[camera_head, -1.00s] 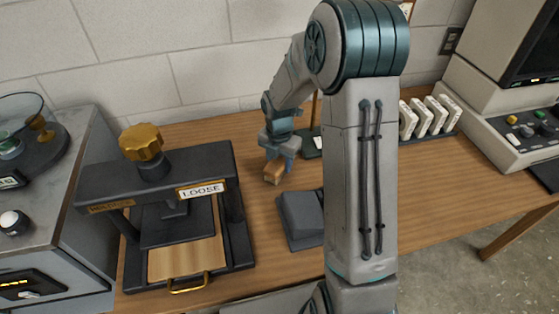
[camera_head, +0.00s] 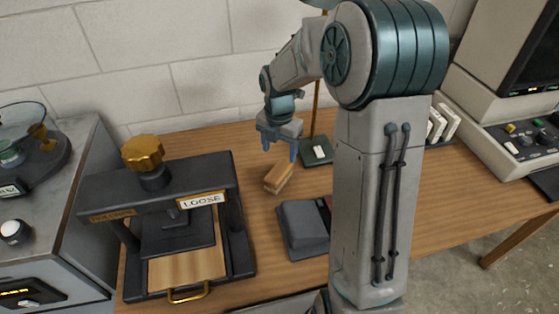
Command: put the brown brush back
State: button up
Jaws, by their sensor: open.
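The brown brush (camera_head: 279,177) is a small wooden block with a paler lower part. It lies on the wooden table right of the press, clear of my gripper. My gripper (camera_head: 279,152) is open and empty just above and behind the brush, with its fingers pointing down. My arm hides part of the table to the right, so I cannot tell what place is meant for the brush.
A black press (camera_head: 160,205) with a gold knob and a LOOSE label stands at left. A dark grey block (camera_head: 302,228) sits in front of the brush. A green pad (camera_head: 316,151) with a white piece lies behind. White upright pieces (camera_head: 441,123) stand at right.

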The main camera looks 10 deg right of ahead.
jog(key=s+r+m+t, duration=0.1)
jog(key=s+r+m, duration=0.3)
jog(key=s+m, duration=0.6)
jog(key=s+r+m+t, duration=0.1)
jog(key=s+r+m, duration=0.4)
jog(key=s+m, duration=0.6)
jog(key=shift+s+m, duration=0.25)
jog(key=shift+m, duration=2.85)
jog(key=shift+a, duration=0.1)
